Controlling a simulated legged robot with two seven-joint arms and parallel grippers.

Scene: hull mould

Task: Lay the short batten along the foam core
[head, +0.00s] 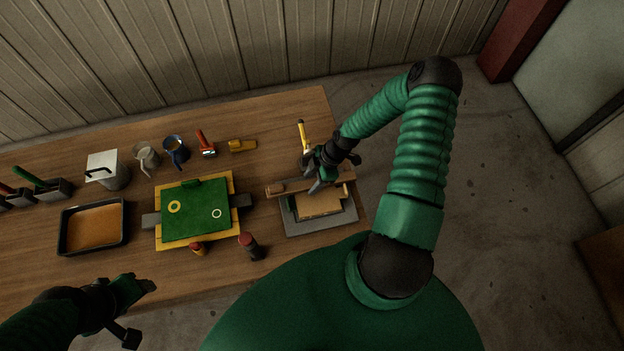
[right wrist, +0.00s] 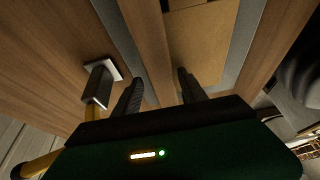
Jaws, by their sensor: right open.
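The short batten (head: 290,186), a brown wooden strip, lies along the far side of the grey mould (head: 290,229). The tan foam core (head: 320,204) is a flat block in the mould, on the near side of the batten. My right gripper (head: 318,180) is open over the batten. In the right wrist view its two fingers (right wrist: 160,90) stand on either side of the batten (right wrist: 146,40), with the foam core (right wrist: 212,40) beyond the right finger. Whether they touch the batten is unclear. My left gripper (head: 145,285) is at the table's front edge, away from the batten; its jaws are unclear.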

